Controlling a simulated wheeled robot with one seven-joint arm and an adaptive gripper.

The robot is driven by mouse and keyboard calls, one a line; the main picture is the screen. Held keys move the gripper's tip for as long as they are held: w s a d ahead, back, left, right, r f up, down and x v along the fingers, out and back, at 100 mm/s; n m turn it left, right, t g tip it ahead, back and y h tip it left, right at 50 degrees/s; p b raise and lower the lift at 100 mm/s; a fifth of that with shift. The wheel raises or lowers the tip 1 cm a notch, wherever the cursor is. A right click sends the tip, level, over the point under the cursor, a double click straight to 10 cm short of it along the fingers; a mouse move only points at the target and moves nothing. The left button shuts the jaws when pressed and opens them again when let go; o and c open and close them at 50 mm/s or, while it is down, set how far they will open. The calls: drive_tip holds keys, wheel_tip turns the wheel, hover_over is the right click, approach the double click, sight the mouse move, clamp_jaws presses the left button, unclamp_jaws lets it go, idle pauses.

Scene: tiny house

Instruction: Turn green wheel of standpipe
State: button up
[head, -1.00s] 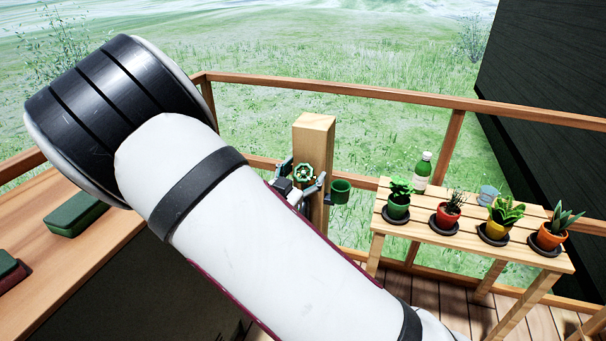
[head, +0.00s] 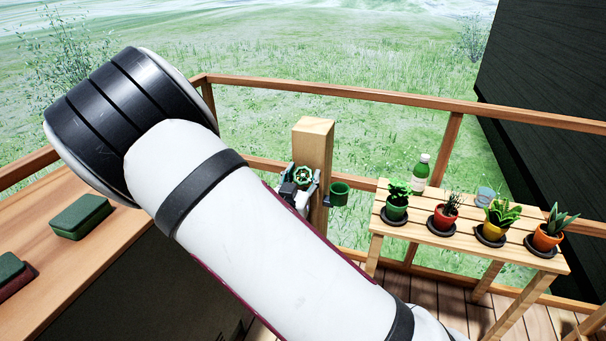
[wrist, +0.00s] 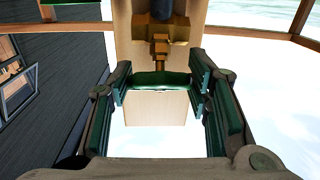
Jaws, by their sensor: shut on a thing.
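The standpipe is a wooden post (head: 314,142) at the deck railing, with a green wheel (head: 302,177) on its near side. In the wrist view the green wheel (wrist: 162,80) shows nearly edge-on, in front of a brass tap (wrist: 162,45) on the post. My gripper (head: 303,182) is at the wheel, its fingers on either side of the rim. In the wrist view my gripper (wrist: 160,88) is shut on the wheel, the pads meeting its left and right edges. My arm hides the lower post in the head view.
A slatted table (head: 470,245) with several potted plants and a green bottle (head: 421,171) stands to the right. A wooden counter (head: 60,262) with a green box (head: 81,216) is at left. Railing (head: 400,100) runs behind.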

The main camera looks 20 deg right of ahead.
drive_tip(key=shift+n+t+y+p, duration=0.9)
drive_tip(key=shift+n+y, duration=1.1)
drive_tip(key=shift+n, duration=0.5)
drive_tip(key=o, duration=1.2)
drive_tip(key=shift+v, duration=3.75)
